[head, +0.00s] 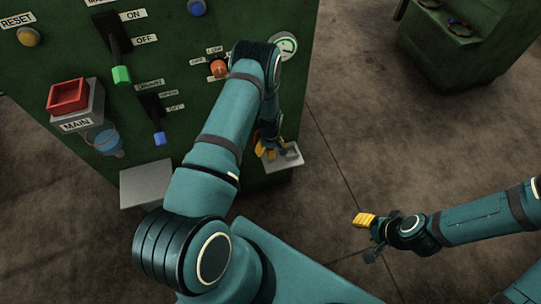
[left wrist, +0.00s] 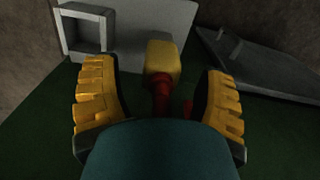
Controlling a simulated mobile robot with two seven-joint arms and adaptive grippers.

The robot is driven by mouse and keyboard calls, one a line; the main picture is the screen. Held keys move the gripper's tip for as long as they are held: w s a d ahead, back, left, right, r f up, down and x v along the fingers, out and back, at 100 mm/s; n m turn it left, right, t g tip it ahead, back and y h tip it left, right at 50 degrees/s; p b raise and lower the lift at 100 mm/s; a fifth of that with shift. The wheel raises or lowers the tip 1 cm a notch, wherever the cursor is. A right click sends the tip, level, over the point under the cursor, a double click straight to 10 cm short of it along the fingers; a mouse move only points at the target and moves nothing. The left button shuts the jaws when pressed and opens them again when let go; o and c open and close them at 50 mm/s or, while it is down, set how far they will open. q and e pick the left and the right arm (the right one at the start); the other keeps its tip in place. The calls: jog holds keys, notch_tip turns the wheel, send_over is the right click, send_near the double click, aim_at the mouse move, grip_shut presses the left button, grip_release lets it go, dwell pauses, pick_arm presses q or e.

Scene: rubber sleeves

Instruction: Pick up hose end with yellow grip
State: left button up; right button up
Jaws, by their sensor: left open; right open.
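The hose end's yellow grip (left wrist: 163,60) shows in the left wrist view as a small pale yellow block. A red hose part (left wrist: 161,94) is directly below it in the picture. My left gripper (left wrist: 160,74) is open, with one yellow finger on each side of the grip and a visible gap to both. In the head view, my left gripper (head: 266,149) is low by the green cabinet's right side, and the hose end cannot be made out there. My right gripper (head: 366,221) is open and empty over the floor at the right.
The green cabinet (head: 60,120) carries switches, knobs and labels. A grey shelf (head: 288,157) juts out beside my left gripper, and another shelf (head: 146,184) is further left. A grey square frame (left wrist: 86,28) stands behind the grip. Another green cabinet (head: 450,60) is at the back right.

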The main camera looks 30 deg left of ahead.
pick_arm(q)
notch_tip(320, 180, down, 3)
jog(key=shift+f+b, duration=0.1)
jog(key=shift+b, duration=0.2)
grip_shut()
jog(key=shift+s+r, duration=0.1)
jog(key=shift+r, duration=0.15)
jog(key=shift+d+r+p, duration=0.15)
jog(key=shift+r+p, duration=0.15)
jog(key=shift+p, duration=0.05)
notch_tip(320, 180, up, 6)
jog(key=shift+r+p, duration=0.2)
jog(key=shift+p, duration=0.7)
jog(key=s+d+p, duration=0.2)
jog(key=s+d, duration=1.1)
jog(key=d, duration=0.2)
jog(key=shift+f, duration=0.15)
